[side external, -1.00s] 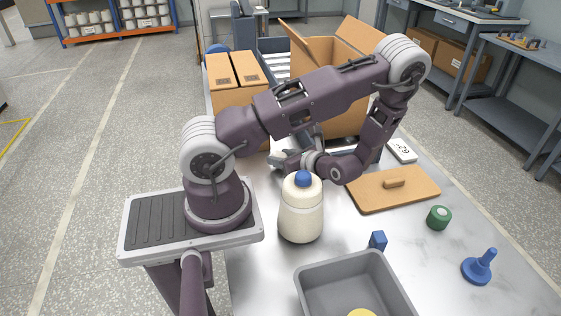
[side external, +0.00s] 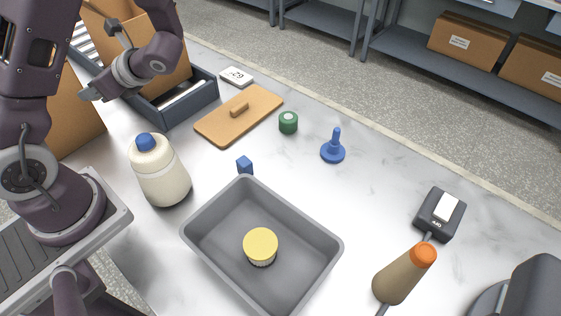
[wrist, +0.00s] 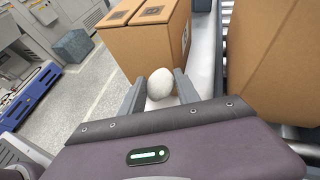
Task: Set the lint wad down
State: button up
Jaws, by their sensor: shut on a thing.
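The lint wad (wrist: 160,82) is a pale, roundish lump between my two fingers in the wrist view. My gripper (wrist: 160,90) is shut on it, one finger on each side. In the side external view my gripper (side external: 90,95) is at the upper left, near the dark-framed conveyor end and the cardboard boxes. The wad cannot be made out there. How high it is above the surface I cannot tell.
A cardboard box (wrist: 145,42) stands just beyond the wad.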

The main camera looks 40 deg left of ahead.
jog(key=w+d+f+m+t, duration=0.1)
jog(key=w+d+m+t, duration=0.3)
jog(key=w, duration=0.5)
jog(key=w+d+f+m+t, duration=0.1)
jog(key=w+d+m+t, duration=0.25)
jog(key=w, duration=0.45)
jog(key=w+d+f+m+t+h, duration=0.15)
jog(key=w+d+m+t, duration=0.4)
jog(key=w+d, duration=0.7)
notch_tip(320, 180, up, 4)
jog(key=f+m+t+h, duration=0.1)
jog(key=m+t+h, duration=0.4)
jog(key=m+h, duration=0.65)
send_over(387, 192)
jog(key=shift+n, duration=0.35)
notch_tip(387, 192, down, 15)
jog(key=shift+r, duration=0.2)
jog(key=o, duration=1.3)
